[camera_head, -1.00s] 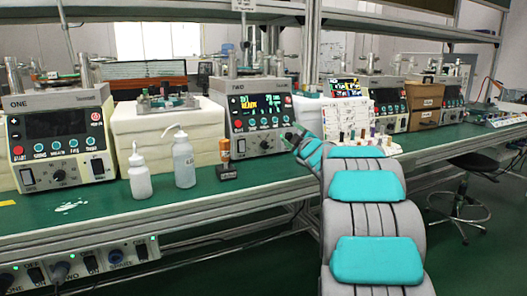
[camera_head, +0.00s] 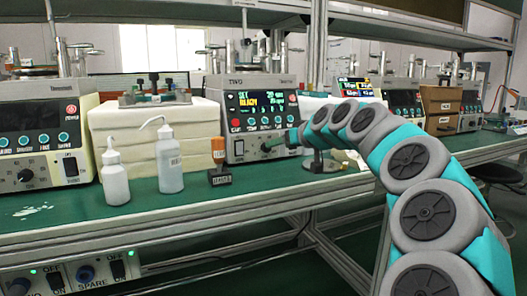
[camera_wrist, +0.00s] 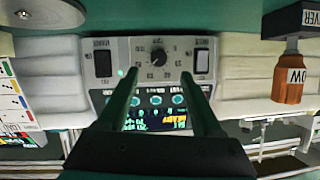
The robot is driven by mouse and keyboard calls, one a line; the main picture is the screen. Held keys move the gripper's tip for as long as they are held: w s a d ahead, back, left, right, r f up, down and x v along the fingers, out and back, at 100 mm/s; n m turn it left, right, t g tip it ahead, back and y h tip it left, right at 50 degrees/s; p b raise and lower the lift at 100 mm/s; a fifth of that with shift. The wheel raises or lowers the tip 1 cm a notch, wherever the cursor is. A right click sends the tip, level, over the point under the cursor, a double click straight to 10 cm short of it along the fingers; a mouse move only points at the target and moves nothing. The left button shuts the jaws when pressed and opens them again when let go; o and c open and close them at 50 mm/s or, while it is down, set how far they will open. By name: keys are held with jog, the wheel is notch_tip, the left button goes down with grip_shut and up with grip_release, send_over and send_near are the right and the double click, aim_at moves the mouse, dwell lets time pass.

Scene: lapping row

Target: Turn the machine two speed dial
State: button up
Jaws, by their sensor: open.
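Machine two (camera_head: 228,84) is a grey box with a lit screen reading SET and READY, standing on the green bench. Its speed dial is a round black knob (camera_wrist: 157,58) on the lower front panel, ringed by markings, seen upside down in the wrist view. My gripper (camera_wrist: 159,76) is open, and its two fingers point at the panel on either side of the dial's line. I cannot tell whether they touch the panel.
A rocker switch (camera_wrist: 202,62) and another black switch (camera_wrist: 103,63) flank the dial. Machine one (camera_head: 38,125) is far left.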

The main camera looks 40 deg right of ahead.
jog(key=x, duration=0.7)
jog(key=shift+w+d, duration=0.1)
jog(key=shift+w, duration=0.05)
jog(key=shift+c, duration=0.4)
grip_shut()
